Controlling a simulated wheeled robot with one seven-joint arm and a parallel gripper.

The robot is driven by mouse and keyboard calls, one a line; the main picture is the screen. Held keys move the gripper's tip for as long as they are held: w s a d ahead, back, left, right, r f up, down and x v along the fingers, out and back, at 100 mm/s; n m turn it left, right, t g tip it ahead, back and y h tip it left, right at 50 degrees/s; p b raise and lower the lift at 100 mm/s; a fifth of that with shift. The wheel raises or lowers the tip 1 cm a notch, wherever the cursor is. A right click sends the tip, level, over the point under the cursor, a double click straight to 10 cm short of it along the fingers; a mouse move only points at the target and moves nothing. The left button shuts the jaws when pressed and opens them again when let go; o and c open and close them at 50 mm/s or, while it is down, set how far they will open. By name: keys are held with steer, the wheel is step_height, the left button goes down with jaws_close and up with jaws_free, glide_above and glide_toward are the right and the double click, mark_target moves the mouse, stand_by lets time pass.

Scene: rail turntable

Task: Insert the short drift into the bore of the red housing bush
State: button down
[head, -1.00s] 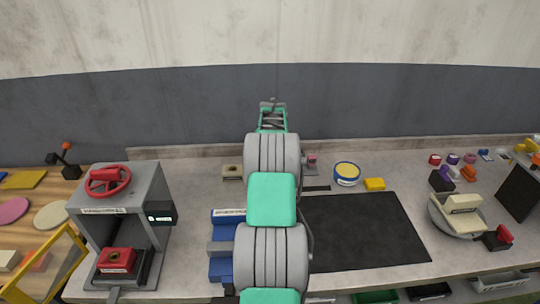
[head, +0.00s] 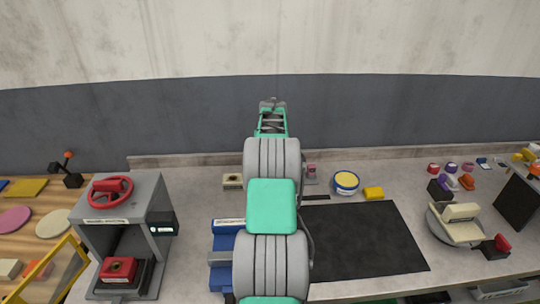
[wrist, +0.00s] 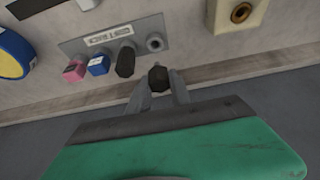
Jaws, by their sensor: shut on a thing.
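My gripper (wrist: 160,88) shows at the centre of the wrist view, its fingers closed on a dark six-sided drift (wrist: 158,79) seen end-on. The drift is near the grey tool rack (wrist: 145,28), close to an empty round socket (wrist: 155,42); whether it still touches the rack is unclear. The rack also carries pink (wrist: 75,71), blue (wrist: 98,65) and black (wrist: 125,62) pieces. The red housing bush (head: 118,270) sits low in the grey press at left in the head view, its bore facing up.
The grey press (head: 152,205) with a red handwheel (head: 108,191) stands over the bush. A cream block with a brass bore (wrist: 241,13) is beside the rack. A blue-yellow tin (head: 346,182) and yellow block (head: 373,194) lie right of my arm. The black mat (head: 370,240) is clear.

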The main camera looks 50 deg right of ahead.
steer(key=shift+r+p, duration=1.4)
steer(key=shift+r, duration=1.15)
steer(key=shift+f, duration=0.1)
